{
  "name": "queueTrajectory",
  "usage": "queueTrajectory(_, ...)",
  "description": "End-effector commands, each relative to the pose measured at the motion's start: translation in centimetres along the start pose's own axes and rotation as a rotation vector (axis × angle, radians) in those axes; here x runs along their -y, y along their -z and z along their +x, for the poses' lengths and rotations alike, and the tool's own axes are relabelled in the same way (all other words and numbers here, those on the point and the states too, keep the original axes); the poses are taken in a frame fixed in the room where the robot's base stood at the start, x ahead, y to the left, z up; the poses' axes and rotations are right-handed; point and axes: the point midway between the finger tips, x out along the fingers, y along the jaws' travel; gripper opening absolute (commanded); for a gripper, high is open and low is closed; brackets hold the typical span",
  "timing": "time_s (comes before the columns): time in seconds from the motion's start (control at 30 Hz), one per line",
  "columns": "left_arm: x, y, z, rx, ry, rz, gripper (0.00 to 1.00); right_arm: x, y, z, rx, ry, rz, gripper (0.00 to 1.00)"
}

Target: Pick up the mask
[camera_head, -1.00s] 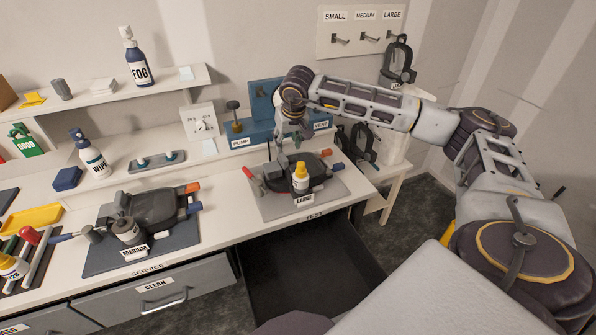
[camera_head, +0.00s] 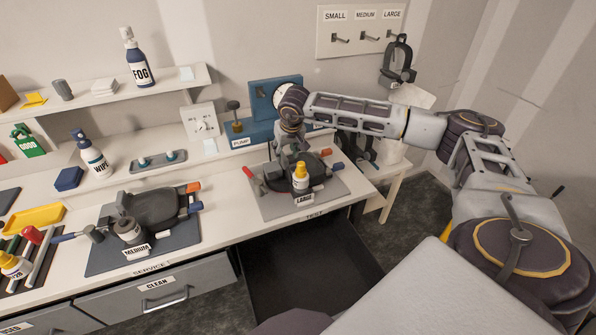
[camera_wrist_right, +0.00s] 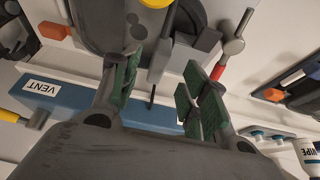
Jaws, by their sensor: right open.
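A dark mask (camera_head: 319,164) lies on a grey mat on the bench, with a yellow-capped bottle (camera_head: 300,178) and a LARGE label (camera_head: 304,200) at its front. My right gripper (camera_head: 290,150) is open and empty just above the back of this mask, pointing down. In the right wrist view its green-padded fingers (camera_wrist_right: 163,82) are spread, with the dark mask (camera_wrist_right: 98,22) beyond them; I see no contact. Another dark mask (camera_head: 160,205), labelled MEDIUM, lies on the left mat. A third dark mask (camera_head: 398,60) hangs under the LARGE hook sign. My left gripper is out of view.
A blue pump and vent unit (camera_head: 262,130) stands right behind the mat. An open dark drawer (camera_head: 300,265) lies below the bench's front. Red and orange handled parts flank the mask. A wipe bottle (camera_head: 92,155) stands at left.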

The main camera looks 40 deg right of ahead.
Motion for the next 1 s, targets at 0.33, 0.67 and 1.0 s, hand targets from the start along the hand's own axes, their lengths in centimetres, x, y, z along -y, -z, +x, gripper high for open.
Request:
queueTrajectory(0.33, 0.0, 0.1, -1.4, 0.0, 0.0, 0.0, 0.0, 0.0, -0.2, 3.3, 0.002, 0.0, 0.0, 0.45)
queueTrajectory(0.67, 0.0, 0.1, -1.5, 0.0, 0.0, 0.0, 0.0, -0.1, -0.2, 4.6, 0.0, -0.001, 0.0, 0.45)
queueTrajectory(1.0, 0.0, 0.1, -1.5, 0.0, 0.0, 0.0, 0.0, -0.1, -0.2, 4.6, 0.0, -0.001, 0.0, 0.42)
